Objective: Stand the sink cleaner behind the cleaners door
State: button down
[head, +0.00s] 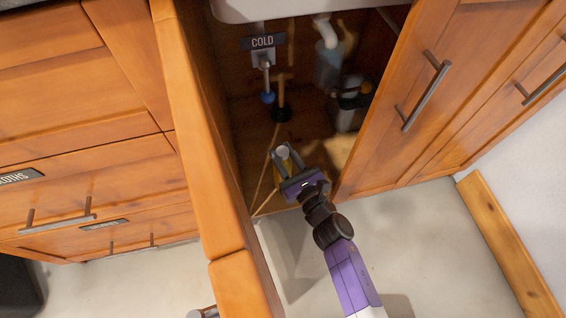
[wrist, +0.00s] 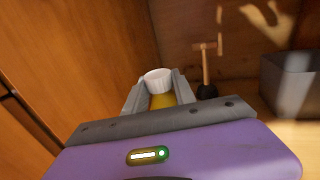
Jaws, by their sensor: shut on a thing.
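My gripper (head: 288,160) is shut on a yellow bottle with a white cap (head: 283,153), which I take to be the sink cleaner. The bottle also shows between the fingers in the wrist view (wrist: 159,82); its lower part is hidden by my gripper. My gripper is at the opening of the cabinet under the sink. One open door (head: 207,140) stands on the left of the opening, seen mostly along its edge. Another door (head: 408,95) with a bar handle stands on the right. I see no cleaners label on either.
Inside the cabinet a plunger (head: 281,108) stands at the back, below a valve marked COLD (head: 263,43). A grey container (wrist: 292,82) is to the right in the wrist view. Drain pipes (head: 327,55) hang above. Drawers (head: 95,185) are on the left.

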aim_at(288, 170)
notch_tip(288, 170, down, 4)
jog(key=shift+r+b, duration=0.15)
jog(key=shift+b, duration=0.85)
jog(key=shift+r, duration=0.1)
jog(key=c, duration=1.5)
grip_release()
jog(key=shift+f, duration=0.25)
jog(key=o, duration=0.5)
jog(key=shift+c, duration=0.2)
jog(key=shift+s, duration=0.1)
